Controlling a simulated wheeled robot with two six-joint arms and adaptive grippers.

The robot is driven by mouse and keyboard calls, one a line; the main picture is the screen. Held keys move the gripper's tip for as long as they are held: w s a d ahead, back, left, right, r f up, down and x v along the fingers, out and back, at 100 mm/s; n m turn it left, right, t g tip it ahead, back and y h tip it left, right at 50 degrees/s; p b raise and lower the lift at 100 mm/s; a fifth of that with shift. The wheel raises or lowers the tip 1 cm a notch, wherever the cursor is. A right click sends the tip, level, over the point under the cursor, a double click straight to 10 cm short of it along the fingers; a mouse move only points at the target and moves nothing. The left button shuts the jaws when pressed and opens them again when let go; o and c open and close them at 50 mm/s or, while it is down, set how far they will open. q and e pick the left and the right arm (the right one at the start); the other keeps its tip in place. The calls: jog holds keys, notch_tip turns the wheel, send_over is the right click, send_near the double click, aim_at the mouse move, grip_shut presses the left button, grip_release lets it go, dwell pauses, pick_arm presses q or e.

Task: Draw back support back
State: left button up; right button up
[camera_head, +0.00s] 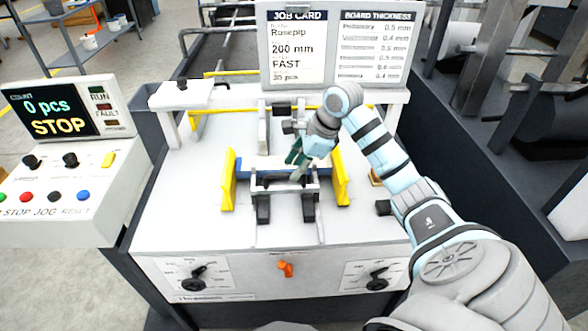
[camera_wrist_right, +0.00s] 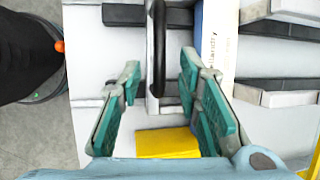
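The back support (camera_head: 284,188) is a pale bracket with a dark upright handle, standing in front of the blue-edged board stack (camera_head: 238,165) between the two yellow side guides. In the right wrist view its black handle bar (camera_wrist_right: 158,48) lies between the fingers, with gaps visible on both sides. My right gripper (camera_head: 298,166) is open, its teal fingers (camera_wrist_right: 158,82) pointing down at the support; the arm partly covers this spot in the head view. The board stack's white edge and blue side (camera_wrist_right: 212,40) lie just beyond the right finger. My left gripper is not in view.
Yellow side guides (camera_head: 229,182) (camera_head: 342,180) flank the stack close to the gripper. Two black blocks (camera_head: 263,209) (camera_head: 308,208) sit in front. The deck's front area is clear. The console (camera_head: 60,120) reads STOP, and a job card board (camera_head: 335,48) stands behind.

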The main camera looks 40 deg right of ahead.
jog(key=shift+x, duration=0.95)
jog(key=shift+c, duration=0.5)
grip_shut()
